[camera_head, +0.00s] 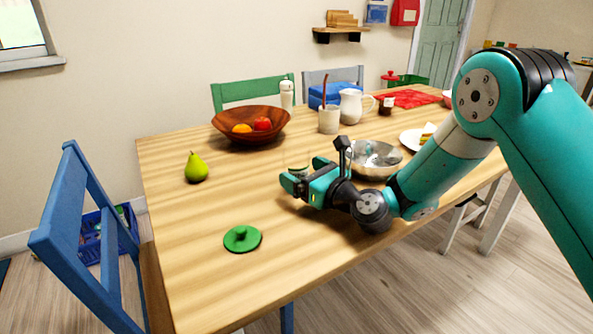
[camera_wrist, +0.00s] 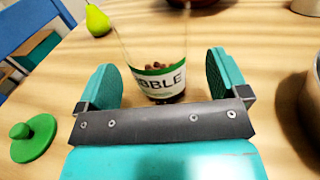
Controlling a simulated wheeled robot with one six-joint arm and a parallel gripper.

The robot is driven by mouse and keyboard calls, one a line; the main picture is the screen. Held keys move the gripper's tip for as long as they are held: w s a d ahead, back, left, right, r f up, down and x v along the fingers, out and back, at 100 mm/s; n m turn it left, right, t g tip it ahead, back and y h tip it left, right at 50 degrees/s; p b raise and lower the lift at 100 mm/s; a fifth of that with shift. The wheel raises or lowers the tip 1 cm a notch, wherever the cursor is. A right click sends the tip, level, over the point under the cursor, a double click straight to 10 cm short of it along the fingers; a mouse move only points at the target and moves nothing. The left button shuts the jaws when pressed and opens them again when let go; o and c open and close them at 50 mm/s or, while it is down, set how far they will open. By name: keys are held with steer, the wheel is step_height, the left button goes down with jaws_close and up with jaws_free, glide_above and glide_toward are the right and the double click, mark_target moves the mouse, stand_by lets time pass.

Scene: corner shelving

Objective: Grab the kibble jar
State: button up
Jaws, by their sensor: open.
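The kibble jar (camera_wrist: 165,84) is a clear, lidless glass jar with a white and green label reading "BLE" and brown kibble inside. It stands upright on the table. In the wrist view it shows between the two fingers of my gripper (camera_wrist: 163,72), with a gap on each side; I cannot tell how deep it is between them. In the head view the jar (camera_head: 297,160) is faint and partly hidden behind my gripper (camera_head: 304,174), which is open and low over the table. A green knobbed lid (camera_head: 242,239) lies nearer the front; it also shows in the wrist view (camera_wrist: 33,138).
A metal bowl (camera_head: 374,171) stands close right of my gripper. A pear (camera_head: 196,167) and a wooden fruit bowl (camera_head: 232,133) are behind to the left. A white cup (camera_head: 328,121) and jug (camera_head: 352,106) stand farther back. The table's (camera_head: 180,225) left front is mostly clear.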

steer(key=shift+x, duration=1.4)
steer(key=c, duration=1.2)
steer(key=shift+r, duration=0.1)
steer(key=shift+c, duration=0.2)
